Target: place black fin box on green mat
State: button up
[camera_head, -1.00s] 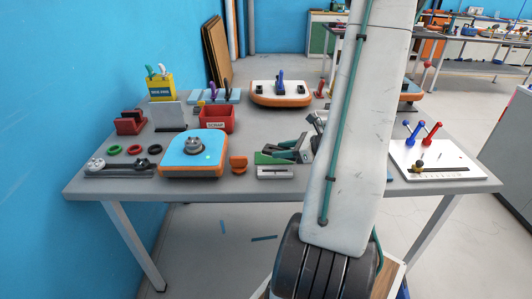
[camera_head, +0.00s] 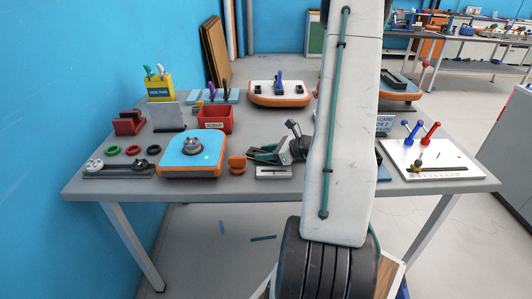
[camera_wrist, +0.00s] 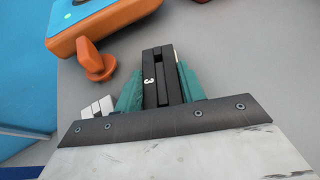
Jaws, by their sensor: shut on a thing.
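My gripper (camera_head: 264,155) hangs low over the front middle of the table, just right of an orange knob-like piece (camera_head: 237,162). In the wrist view its teal fingers (camera_wrist: 160,88) are shut on a slotted black fin box (camera_wrist: 150,72), marked with a white 3. The box's near part is hidden by the gripper. I cannot tell whether the box touches the tabletop. In the head view the box is too small and covered to make out clearly. I cannot make out a green mat in either view; my arm hides part of the table.
A light grey block (camera_head: 273,172) lies by the gripper at the table's front edge. A blue-topped orange board (camera_head: 205,150) stands to the left, with a red scrap bin (camera_head: 215,122) behind. A white peg plate (camera_head: 440,165) is at the right.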

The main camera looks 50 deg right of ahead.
jog(key=shift+f, duration=0.15)
jog(key=o, duration=1)
